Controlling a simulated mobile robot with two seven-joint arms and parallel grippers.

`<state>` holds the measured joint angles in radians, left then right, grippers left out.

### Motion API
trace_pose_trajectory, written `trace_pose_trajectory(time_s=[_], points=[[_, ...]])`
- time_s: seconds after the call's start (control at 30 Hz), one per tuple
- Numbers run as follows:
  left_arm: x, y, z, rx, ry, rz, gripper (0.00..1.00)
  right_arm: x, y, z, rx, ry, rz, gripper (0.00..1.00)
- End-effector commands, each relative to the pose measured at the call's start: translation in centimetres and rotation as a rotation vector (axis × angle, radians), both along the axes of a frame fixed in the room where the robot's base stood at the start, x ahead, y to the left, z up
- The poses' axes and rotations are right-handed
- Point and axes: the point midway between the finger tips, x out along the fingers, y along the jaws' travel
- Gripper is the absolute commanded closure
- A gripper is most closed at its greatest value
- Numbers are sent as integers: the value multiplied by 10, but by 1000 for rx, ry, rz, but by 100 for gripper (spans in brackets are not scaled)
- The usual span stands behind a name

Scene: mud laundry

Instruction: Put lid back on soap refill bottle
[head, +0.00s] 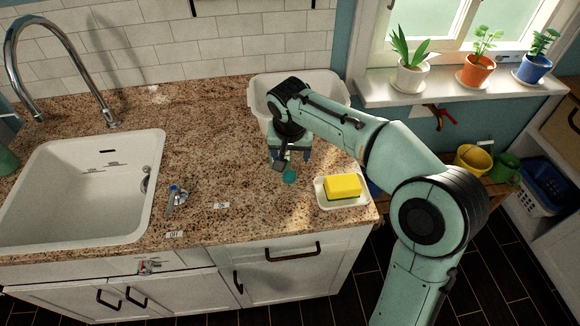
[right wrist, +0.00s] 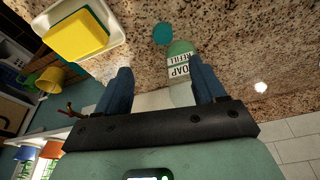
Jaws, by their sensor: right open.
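The soap refill bottle (right wrist: 180,68), pale green with a white label, shows between my right gripper's fingers in the right wrist view. In the head view my arm and gripper largely hide it. A flat teal disc, which looks like the lid (right wrist: 163,34), lies on the counter beside the bottle, apart from it. It also shows in the head view (head: 290,177), just in front of the gripper. My right gripper (head: 288,160) is open, with its two blue fingers (right wrist: 163,86) on either side of the bottle. I cannot tell whether they touch it. My left gripper is out of view.
A yellow sponge (head: 342,186) sits in a white dish (head: 326,202) near the counter's right edge. A white tub (head: 258,92) stands behind my gripper. The sink (head: 70,220) is at left, with small items along its right side. Granite between is mostly clear.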

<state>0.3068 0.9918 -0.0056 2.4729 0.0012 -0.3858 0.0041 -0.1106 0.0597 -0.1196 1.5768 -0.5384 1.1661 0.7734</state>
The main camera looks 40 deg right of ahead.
Motion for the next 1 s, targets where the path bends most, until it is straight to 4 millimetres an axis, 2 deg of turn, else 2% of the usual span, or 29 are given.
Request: trace_pose_trajectory(time_s=[0.33,0.7,0.83,1.0], points=[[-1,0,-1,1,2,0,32,1,0,-4,0,1,1,31],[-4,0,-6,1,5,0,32,14,-11,-66,0,4,0,31],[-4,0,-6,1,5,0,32,17,-13,-77,1,2,1,31],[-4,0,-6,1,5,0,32,17,-14,-80,1,0,1,31]])
